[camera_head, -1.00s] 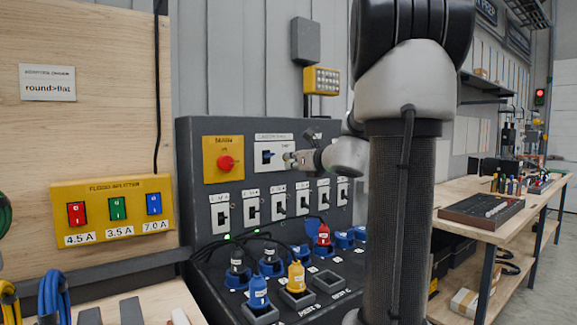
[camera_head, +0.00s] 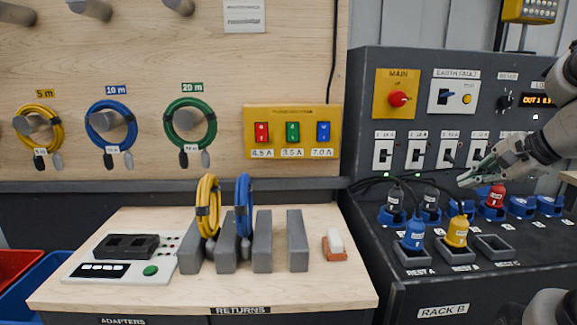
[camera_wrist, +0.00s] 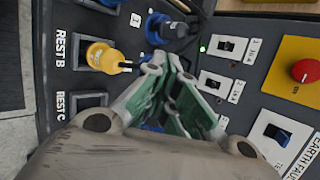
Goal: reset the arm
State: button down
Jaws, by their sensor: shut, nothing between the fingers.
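My gripper (camera_head: 466,179) reaches in from the right edge in the head view, in front of the rack panel (camera_head: 362,95). It is shut and empty, above the plug deck and clear of the breaker switches. In the wrist view the green-padded fingers of my gripper (camera_wrist: 166,68) point toward the deck. The yellow plug (camera_head: 457,231) sits in REST B; it also shows in the wrist view (camera_wrist: 101,57). The blue plug (camera_head: 414,232) sits in REST A. The REST C socket (camera_head: 494,247) is empty.
A red plug (camera_head: 496,196) and dark plugs stand behind. The red main knob (camera_head: 398,98) and earth fault switch (camera_head: 443,96) are on the panel. The bench (camera_head: 330,288) holds upright grey dividers, coiled cables and an eraser-like block (camera_head: 334,244).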

jog(key=s+a+n+g+h, duration=0.2)
jog(key=s+n, duration=0.6)
jog(key=s+a+n+g+h, duration=0.1)
jog(key=s+a+n+g, duration=0.1)
jog(key=s+n, duration=0.5)
jog(key=shift+s+a+f+n+h, duration=0.4)
jog(key=shift+a+n, duration=0.2)
jog(key=shift+n, duration=0.3)
